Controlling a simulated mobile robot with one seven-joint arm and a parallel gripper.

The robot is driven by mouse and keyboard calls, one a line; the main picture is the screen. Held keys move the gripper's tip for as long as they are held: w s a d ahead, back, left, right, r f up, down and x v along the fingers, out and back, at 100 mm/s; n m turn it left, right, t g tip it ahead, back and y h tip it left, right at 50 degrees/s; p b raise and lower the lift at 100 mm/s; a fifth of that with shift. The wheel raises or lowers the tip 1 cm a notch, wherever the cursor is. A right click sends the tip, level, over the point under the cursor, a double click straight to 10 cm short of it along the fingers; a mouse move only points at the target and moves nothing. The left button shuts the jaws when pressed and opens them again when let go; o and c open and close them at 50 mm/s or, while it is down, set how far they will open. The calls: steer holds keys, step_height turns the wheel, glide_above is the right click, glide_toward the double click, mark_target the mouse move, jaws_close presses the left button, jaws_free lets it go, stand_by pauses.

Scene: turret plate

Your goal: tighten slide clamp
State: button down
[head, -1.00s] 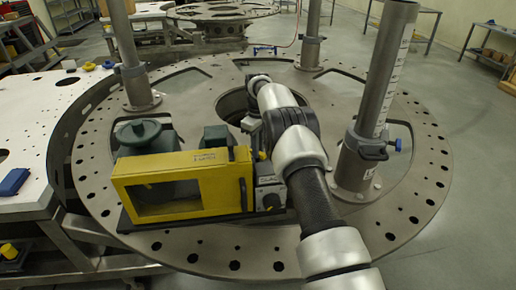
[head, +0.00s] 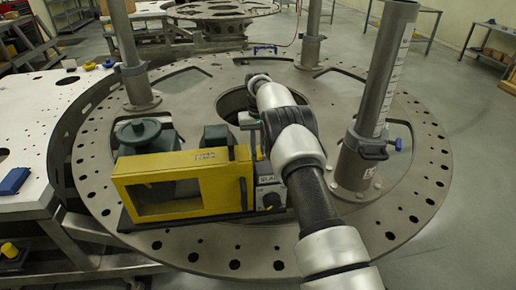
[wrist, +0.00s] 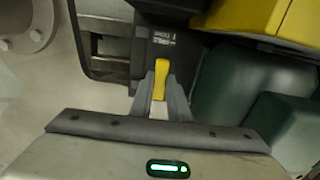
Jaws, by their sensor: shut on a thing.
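In the wrist view, a small yellow lever (wrist: 161,72), which appears to be the slide clamp's handle, sits against a dark block with white print (wrist: 160,38). My gripper (wrist: 160,90) has its two grey fingers closed on either side of this lever. In the head view, my arm reaches over the yellow-framed machine (head: 212,158) toward its far right side. My fingers and the lever are hidden there behind the wrist and machine.
The machine stands on a round, holed turret plate (head: 188,262). A tall grey post (head: 382,85) in a clamped collar stands to the right of my arm; another post (head: 127,50) stands at the left. Green housings (wrist: 230,85) lie close to the right of the fingers.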

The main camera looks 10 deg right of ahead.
steer(key=shift+w+r, duration=0.1)
stand_by(0.5)
steer(key=c, duration=1.7)
jaws_free()
